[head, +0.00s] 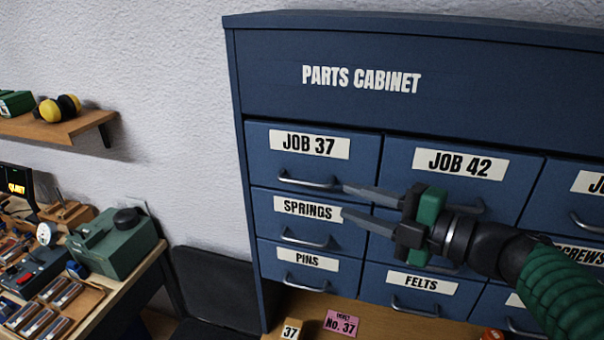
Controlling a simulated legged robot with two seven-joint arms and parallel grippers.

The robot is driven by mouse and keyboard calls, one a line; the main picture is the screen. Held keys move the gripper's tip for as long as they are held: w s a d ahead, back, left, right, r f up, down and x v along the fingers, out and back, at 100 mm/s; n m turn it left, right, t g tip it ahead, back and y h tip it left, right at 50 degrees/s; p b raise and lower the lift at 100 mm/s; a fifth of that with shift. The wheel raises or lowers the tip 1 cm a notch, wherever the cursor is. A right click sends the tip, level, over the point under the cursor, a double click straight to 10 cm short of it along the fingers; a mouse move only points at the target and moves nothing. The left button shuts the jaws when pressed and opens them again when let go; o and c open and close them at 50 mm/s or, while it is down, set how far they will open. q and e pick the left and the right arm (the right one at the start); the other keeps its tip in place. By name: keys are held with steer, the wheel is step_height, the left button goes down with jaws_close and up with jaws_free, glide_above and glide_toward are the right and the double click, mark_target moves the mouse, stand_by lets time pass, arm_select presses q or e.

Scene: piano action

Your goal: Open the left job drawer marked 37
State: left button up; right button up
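The blue parts cabinet (300,78) fills the right of the head view. Its top left drawer, marked JOB 37 (312,170), looks shut, flush with its neighbours, and has a grey bar handle (308,182). My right gripper (350,202) reaches in from the right, its two fingers apart and pointing left. The fingertips show just right of the handle, near the lower right corner of the drawer, with nothing between them. I cannot tell whether the upper finger touches the drawer front. My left gripper is out of view.
The JOB 42 drawer (452,188) is beside it, partly behind my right gripper. The SPRINGS drawer (268,228) lies below. A cluttered bench with a green machine (116,245) is at left.

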mark_target(296, 183)
steer(key=p+x, duration=0.1)
steer(key=x, duration=0.5)
steer(key=p+x, duration=0.2)
steer(key=x, duration=0.4)
steer(key=shift+w+f, duration=0.1)
steer(key=shift+w, duration=0.4)
steer(key=shift+s+a, duration=0.2)
steer(key=shift+s, duration=0.05)
steer(key=shift+w+a, duration=0.2)
steer(key=shift+a, duration=0.1)
steer(key=c, duration=0.6)
jaws_close()
steer(key=shift+d+f, duration=0.1)
steer(key=shift+f, duration=0.15)
